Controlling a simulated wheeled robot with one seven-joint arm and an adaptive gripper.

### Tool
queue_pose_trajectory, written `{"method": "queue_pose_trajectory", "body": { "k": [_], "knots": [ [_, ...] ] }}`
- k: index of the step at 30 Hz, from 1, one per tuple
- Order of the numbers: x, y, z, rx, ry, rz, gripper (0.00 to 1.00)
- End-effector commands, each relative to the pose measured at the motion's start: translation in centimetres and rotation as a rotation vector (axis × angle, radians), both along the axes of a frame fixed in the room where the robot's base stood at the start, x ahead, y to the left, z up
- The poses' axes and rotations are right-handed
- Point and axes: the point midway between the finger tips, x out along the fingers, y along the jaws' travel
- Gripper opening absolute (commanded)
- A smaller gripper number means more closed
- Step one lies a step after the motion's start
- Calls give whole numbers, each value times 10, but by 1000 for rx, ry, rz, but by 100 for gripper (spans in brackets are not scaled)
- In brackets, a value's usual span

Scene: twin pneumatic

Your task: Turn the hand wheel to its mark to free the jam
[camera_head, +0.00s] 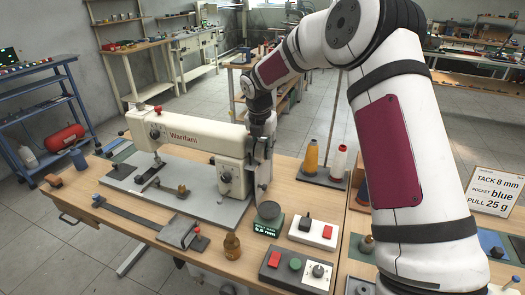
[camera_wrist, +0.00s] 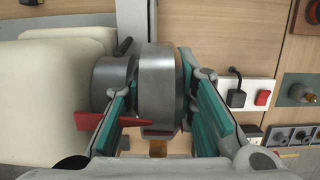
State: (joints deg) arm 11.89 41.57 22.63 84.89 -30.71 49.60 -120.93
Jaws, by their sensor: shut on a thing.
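The cream sewing machine (camera_head: 190,135) stands on the table, and its body (camera_wrist: 45,100) fills the left of the wrist view. The grey hand wheel (camera_wrist: 160,85) is at the machine's right end, beside a darker round hub (camera_wrist: 110,80). A red pointed piece (camera_wrist: 100,121) lies by the wheel's near edge. My gripper (camera_wrist: 165,115) has its teal-padded fingers on both sides of the wheel and is shut on it. In the head view my gripper (camera_head: 262,150) hides most of the wheel. I cannot make out the wheel's mark.
A white switch box (camera_head: 313,232) and a control box with buttons (camera_head: 296,268) sit right of the machine. A brown bottle (camera_head: 232,247) stands near the front edge. A sign (camera_head: 495,190) is at far right.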

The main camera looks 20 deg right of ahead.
Motion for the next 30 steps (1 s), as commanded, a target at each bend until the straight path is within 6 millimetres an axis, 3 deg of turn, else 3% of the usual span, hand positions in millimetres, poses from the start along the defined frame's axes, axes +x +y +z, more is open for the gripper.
{"method": "queue_pose_trajectory", "body": {
  "k": [15,30],
  "knots": [
    [3,1,-6,200,272,1,0],
    [0,1,-5,234,326,2,0]
  ]
}}
